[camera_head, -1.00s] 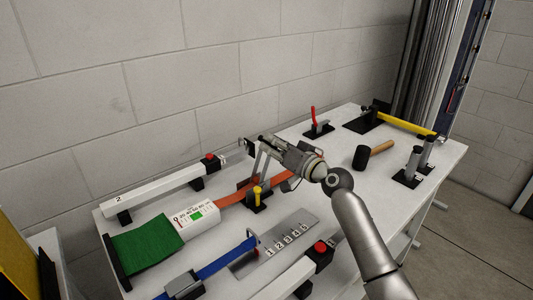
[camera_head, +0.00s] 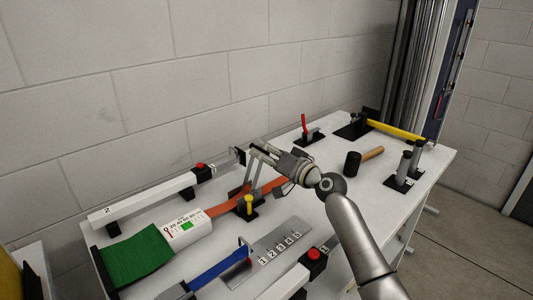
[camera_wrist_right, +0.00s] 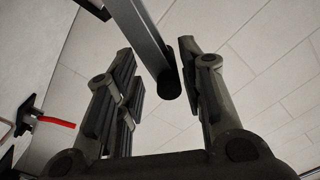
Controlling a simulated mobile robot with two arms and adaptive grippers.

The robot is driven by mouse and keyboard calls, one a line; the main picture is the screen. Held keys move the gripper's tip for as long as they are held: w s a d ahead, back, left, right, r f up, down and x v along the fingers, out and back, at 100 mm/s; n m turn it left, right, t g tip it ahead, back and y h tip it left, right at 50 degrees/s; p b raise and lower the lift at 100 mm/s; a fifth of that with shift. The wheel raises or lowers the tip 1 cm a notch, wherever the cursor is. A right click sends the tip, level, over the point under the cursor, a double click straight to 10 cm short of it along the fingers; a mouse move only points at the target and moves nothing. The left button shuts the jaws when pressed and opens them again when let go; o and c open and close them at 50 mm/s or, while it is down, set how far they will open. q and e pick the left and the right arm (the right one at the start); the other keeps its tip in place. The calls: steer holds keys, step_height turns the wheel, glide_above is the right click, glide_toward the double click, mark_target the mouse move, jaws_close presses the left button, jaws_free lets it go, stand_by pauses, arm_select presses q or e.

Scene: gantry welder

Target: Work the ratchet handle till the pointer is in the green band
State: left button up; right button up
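The ratchet (camera_head: 247,208) sits on an orange strap (camera_head: 220,206) on the white bench, with a yellow-topped post beside it. Its grey handle (camera_head: 259,175) stands up steeply, its upper end at my right gripper (camera_head: 262,151). In the right wrist view the handle (camera_wrist_right: 141,36), with a black rounded end, lies between the open fingers (camera_wrist_right: 165,88). It is close to the right finger, with a gap on the left. The white gauge box (camera_head: 187,228) has a scale and a green band; the pointer seems near the scale's left end but is too small to read surely. My left gripper is out of view.
A green mat (camera_head: 139,257) lies left of the gauge. A white beam (camera_head: 153,197) with a red button runs behind it. A blue strap (camera_head: 221,262) and a numbered plate (camera_head: 272,247) lie in front. A mallet (camera_head: 353,164) and a red-handled clamp (camera_head: 305,126) stand right.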

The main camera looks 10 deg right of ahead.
steer(key=shift+d, duration=0.1)
steer(key=v, duration=1.1)
steer(key=shift+s+d, duration=0.2)
steer(key=shift+s, duration=0.15)
